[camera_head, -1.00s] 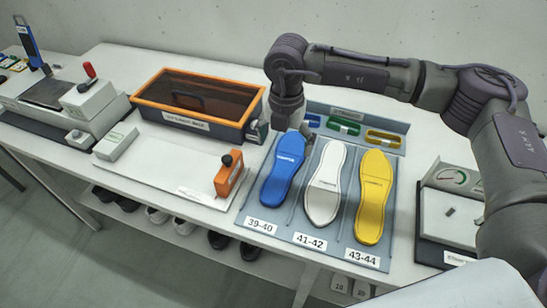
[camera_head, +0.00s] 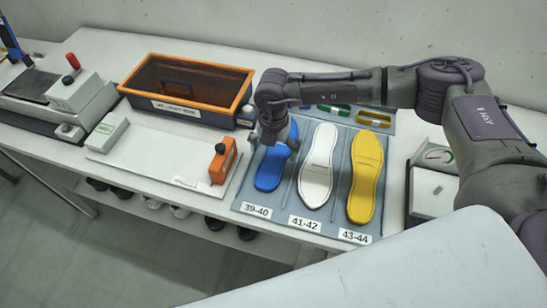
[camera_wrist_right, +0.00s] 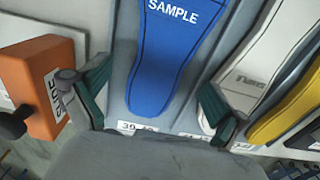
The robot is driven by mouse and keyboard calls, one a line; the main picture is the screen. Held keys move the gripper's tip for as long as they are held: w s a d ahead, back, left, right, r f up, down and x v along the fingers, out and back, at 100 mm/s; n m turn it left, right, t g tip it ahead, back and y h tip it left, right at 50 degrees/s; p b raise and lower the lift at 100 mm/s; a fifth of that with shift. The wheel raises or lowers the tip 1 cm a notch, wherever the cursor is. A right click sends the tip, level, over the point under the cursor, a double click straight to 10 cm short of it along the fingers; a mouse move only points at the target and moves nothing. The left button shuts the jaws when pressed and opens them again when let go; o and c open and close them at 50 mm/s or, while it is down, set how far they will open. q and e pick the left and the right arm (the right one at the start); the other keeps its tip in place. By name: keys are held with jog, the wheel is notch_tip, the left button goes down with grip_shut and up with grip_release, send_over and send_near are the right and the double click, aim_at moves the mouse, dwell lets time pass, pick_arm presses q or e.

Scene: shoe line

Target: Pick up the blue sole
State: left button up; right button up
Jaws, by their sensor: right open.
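The blue sole (camera_head: 270,170) lies flat in the 39-40 slot of the grey-blue tray (camera_head: 283,203), left of the white and yellow soles. My right gripper (camera_head: 273,141) hangs over its upper part and hides that end in the head view. In the right wrist view the blue sole (camera_wrist_right: 165,60), marked SAMPLE, lies between the two spread fingers of my right gripper (camera_wrist_right: 155,98). The fingers are open and hold nothing. My left gripper is not in view.
A white sole (camera_head: 318,165) and a yellow sole (camera_head: 364,180) lie to the right. An orange block device (camera_head: 222,162) stands close on the left. Behind it is an orange-rimmed dark box (camera_head: 185,90). A gauge box (camera_head: 433,185) stands at the right.

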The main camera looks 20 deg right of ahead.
aim_at(274, 160)
notch_tip(274, 160, down, 2)
jog(key=shift+s+f, duration=0.1)
jog(key=shift+s, duration=0.05)
jog(key=shift+f, duration=0.35)
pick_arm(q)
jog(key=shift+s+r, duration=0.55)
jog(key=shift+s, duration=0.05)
pick_arm(e)
jog(key=c, duration=1.4)
